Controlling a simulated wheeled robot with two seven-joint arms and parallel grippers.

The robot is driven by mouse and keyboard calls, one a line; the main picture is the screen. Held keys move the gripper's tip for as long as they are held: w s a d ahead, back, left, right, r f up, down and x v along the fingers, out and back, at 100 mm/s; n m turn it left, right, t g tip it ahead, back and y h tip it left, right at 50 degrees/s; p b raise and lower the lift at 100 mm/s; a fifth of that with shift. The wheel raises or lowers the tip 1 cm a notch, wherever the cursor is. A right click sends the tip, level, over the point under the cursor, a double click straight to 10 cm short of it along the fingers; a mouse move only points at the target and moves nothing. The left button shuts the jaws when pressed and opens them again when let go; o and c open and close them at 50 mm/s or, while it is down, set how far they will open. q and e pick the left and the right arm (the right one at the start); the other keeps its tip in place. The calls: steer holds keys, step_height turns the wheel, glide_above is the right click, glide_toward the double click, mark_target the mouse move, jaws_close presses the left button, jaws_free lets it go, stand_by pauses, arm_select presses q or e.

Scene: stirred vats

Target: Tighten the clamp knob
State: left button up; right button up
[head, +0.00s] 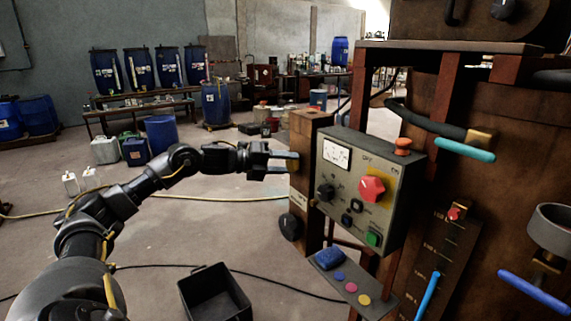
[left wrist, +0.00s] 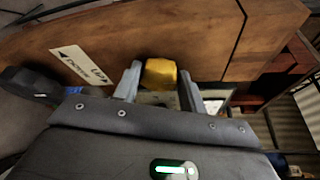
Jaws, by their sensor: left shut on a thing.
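A yellow knob (head: 293,160) sticks out from the side of the wooden post (head: 306,130). It also shows in the left wrist view (left wrist: 160,73), between my two finger tips. My left gripper (head: 279,164) has come in from the left and is shut on this yellow knob, one finger on each side. In the left wrist view, the wooden surface lies beyond the fingers and bears a white label (left wrist: 82,65) with arrows. A black round knob (head: 290,227) sits lower on the same post. No mark shows which knob is the clamp knob. My right gripper is not in view.
A grey control box (head: 368,215) with a red knob (head: 371,189) stands right of the post. A black open bin (head: 214,294) and cables lie on the floor. The floor left of the post is mostly clear.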

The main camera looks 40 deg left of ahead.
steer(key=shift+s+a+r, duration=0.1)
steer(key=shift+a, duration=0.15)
arm_select(q)
steer(key=shift+m, duration=0.3)
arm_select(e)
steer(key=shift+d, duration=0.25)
arm_select(q)
steer(key=o, duration=1)
